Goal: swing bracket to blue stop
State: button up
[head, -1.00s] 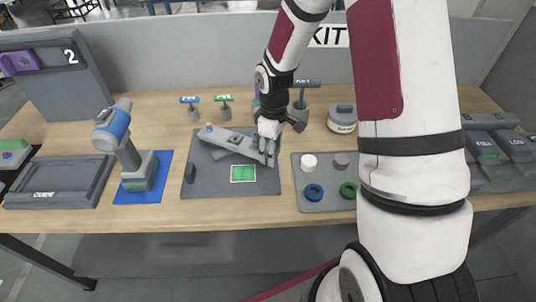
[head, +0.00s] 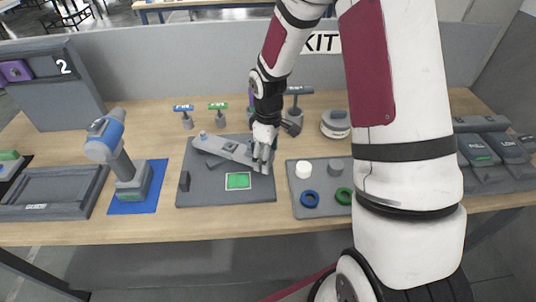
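The bracket (head: 224,148) is a long light-grey bar on a dark grey board (head: 205,195). It slants from the board's upper left down to the right.
A blue-and-grey jointed device (head: 131,178) stands on a blue mat left of the board. Right of it, a grey tray (head: 308,211) holds a white cylinder and blue and green rings. Several T-handled tools (head: 218,116) stand behind. The wooden front strip is clear.

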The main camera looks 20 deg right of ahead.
notch_tip(320, 180, up, 12)
dwell(0.4)
jog(key=shift+f, duration=0.15)
dwell(0.6)
jog(key=s+a+r+m+t+h, duration=0.1)
jog(key=s+a+r+m+t, duration=0.2)
jog(key=s+r, duration=0.9)
jog(key=s+r+m+t, duration=0.1)
jog(key=s+r+m, duration=0.1)
jog(key=s, duration=0.3)
jog(key=s+a+r+m+t+y, duration=0.1)
jog(key=s+r+m, duration=0.2)
jog(key=s+r, duration=0.1)
jog(key=shift+s+a+m, duration=0.2)
jog(key=shift+s+m, duration=0.1)
jog(key=shift+s, duration=0.6)
